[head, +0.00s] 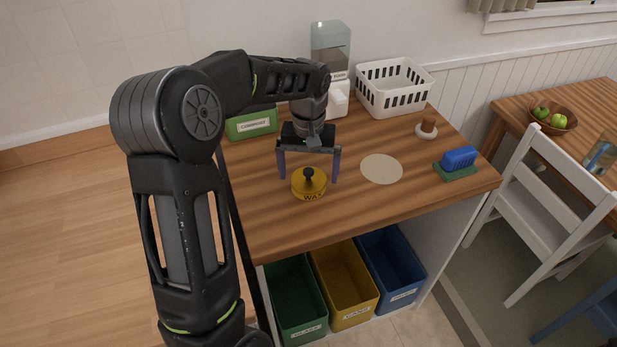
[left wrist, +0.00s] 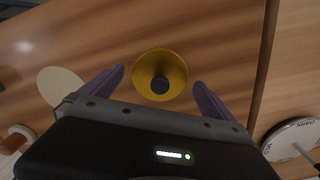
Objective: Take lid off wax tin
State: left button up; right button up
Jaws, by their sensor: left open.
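The wax tin (head: 309,189) is a round yellow tin with "WAX" on its side, standing upright on the wooden counter. Its yellow lid with a black knob (head: 309,175) is on top. In the left wrist view the lid (left wrist: 176,66) and knob (left wrist: 160,85) show from above. My left gripper (head: 309,180) is open, pointing down, with its purple fingers on either side of the tin. In the left wrist view the fingers (left wrist: 159,80) are apart from the lid and hold nothing. My right gripper is not in view.
A round beige mat (head: 381,169) lies bare right of the tin. A green compost box (head: 251,123), a dispenser (head: 331,50), a white basket (head: 359,91) and a blue brush (head: 459,159) stand on the counter (head: 400,206). Open bins (head: 343,300) sit below its front edge.

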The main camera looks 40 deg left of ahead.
aim_at(308, 170)
pick_arm(q)
jog(key=shift+c, duration=0.6)
jog(key=c, duration=1.2)
jog(key=shift+c, duration=0.2)
notch_tip(308, 170, up, 10)
jog(key=shift+r+b, duration=0.1)
jog(key=shift+b, duration=0.5)
